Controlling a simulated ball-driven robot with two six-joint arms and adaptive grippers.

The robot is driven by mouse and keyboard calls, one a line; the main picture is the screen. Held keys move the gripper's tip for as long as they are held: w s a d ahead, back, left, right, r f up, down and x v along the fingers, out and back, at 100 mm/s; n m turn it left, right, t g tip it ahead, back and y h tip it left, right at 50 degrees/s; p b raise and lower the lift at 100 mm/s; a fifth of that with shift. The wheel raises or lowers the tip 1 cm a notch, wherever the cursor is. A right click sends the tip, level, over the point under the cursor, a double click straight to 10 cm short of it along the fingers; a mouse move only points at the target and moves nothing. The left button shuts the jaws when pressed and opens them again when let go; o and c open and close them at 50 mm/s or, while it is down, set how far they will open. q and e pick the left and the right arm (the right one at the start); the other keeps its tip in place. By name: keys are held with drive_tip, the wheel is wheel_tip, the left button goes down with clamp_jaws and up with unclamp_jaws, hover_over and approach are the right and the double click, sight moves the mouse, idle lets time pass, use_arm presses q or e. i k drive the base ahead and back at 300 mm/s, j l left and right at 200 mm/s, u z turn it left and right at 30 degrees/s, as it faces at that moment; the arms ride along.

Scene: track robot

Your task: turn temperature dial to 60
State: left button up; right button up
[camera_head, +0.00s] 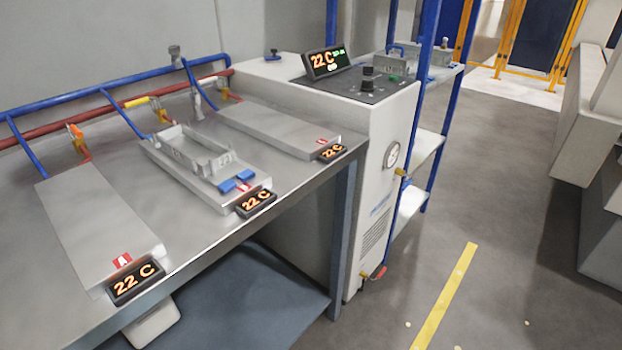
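A white cabinet-like unit (385,125) stands at the right end of the steel table. Its dark top panel (350,88) carries black knobs (367,84), and I cannot tell which of them is the temperature dial or read its markings. A tilted display (328,62) behind the panel reads 22 C in orange, with small green text beside it. Neither of my grippers is in view, and nothing touches the knobs.
The steel table (195,245) holds flat plates with 22 C displays (135,282) and a metal mould (192,150). Blue and red pipes run behind. A blue-framed shelf (428,140) stands right of the unit. Open floor (490,200) with a yellow line lies to the right.

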sight(367, 84)
drive_tip(key=i+l+u, duration=0.1)
drive_tip(key=u, duration=0.4)
drive_tip(key=l+u, duration=0.3)
drive_tip(key=u, duration=0.15)
drive_tip(key=i+l+u, duration=0.1)
drive_tip(key=l+u, duration=0.15)
drive_tip(key=u, duration=0.25)
